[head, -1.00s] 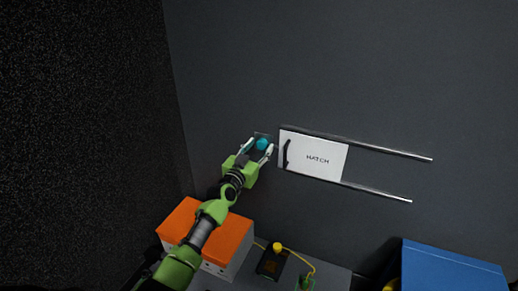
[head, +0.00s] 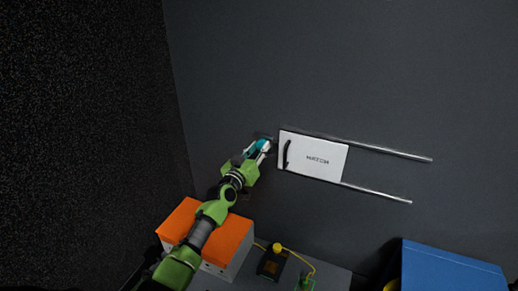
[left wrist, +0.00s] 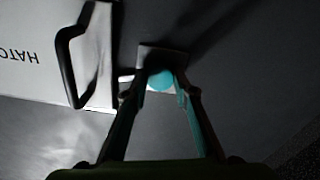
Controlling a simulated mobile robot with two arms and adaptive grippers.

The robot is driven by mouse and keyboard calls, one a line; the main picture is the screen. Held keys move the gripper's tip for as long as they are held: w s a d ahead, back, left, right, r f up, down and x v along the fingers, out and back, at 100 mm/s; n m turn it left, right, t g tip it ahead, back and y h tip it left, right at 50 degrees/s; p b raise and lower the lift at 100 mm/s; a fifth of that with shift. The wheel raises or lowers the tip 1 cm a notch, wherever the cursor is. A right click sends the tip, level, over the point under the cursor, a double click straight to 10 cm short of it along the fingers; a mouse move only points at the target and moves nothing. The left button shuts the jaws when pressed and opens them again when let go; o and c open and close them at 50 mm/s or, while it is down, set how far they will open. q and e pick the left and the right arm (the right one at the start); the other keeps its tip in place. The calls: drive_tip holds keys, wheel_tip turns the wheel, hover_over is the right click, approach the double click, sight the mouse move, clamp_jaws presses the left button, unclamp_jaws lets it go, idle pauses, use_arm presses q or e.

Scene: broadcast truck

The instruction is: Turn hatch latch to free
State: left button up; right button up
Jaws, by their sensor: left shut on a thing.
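The hatch latch has a teal knob (head: 262,144) on a small plate on the dark wall, just left of the white panel marked HATCH (head: 318,158). The knob also shows in the left wrist view (left wrist: 160,80), with a pale square plate behind it. My left gripper (head: 265,148) is shut on the latch knob, with one finger on each side of it. The fingers partly hide the knob in the head view. My right gripper is not in view.
The hatch has a black handle (head: 286,154) and sits between two metal rails (head: 385,151) running right. Below are an orange-topped box (head: 228,238), a small dark box with a yellow knob (head: 277,247) and cable, and a blue box (head: 450,270). The wall around the latch is clear.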

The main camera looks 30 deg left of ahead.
use_arm(q)
drive_tip(key=n, duration=0.3)
drive_tip(key=shift+n, duration=0.9)
drive_tip(key=n, duration=0.4)
drive_tip(key=shift+f+n, duration=0.1)
drive_tip(key=shift+n, duration=0.2)
drive_tip(key=n, duration=0.3)
drive_tip(key=shift+n, duration=0.9)
drive_tip(key=o, duration=1.1)
